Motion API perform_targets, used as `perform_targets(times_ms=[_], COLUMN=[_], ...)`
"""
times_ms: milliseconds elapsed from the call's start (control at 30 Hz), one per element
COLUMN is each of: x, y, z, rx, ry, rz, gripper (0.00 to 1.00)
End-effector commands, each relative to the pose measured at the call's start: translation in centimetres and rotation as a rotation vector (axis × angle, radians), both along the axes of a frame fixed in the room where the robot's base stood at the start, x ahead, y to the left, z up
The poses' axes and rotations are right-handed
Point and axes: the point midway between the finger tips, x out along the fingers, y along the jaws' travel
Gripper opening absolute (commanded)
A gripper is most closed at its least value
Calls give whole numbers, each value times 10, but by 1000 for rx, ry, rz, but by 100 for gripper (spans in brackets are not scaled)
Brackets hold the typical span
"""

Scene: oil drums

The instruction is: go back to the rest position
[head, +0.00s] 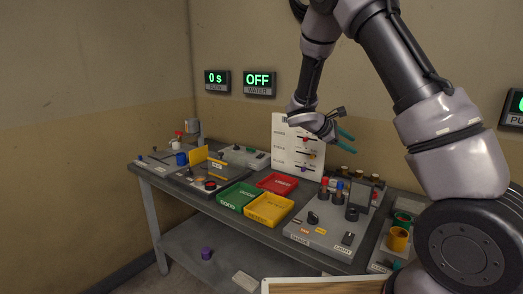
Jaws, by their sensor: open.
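My gripper (345,134) hangs in the air above the back right part of the workbench, in front of a white board (284,142) with colored sliders or markers. Its teal fingers are apart and nothing shows between them. My arm comes down from the top right and bends at the wrist. The gripper touches nothing that I can see.
The workbench (179,205) carries green (238,195), red (277,183) and yellow (269,208) trays at its middle. A grey control box (318,238) with knobs stands to their right. A purple object (206,253) lies on the lower shelf. Wall displays read "0 s" (216,80) and "OFF" (258,82).

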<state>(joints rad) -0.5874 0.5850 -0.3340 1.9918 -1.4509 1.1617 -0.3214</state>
Motion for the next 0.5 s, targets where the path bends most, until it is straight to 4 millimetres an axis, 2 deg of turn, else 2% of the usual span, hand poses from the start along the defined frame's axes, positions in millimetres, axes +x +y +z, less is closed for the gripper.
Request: perform_targets(times_ms=[33, 200, 500], x=[-12, -56, -129], y=[-7, -18, -17], z=[12, 40, 87], rx=[66, 283, 653], ry=[-31, -127, -306], rz=[-55, -239, -530], gripper=[52, 52, 52])
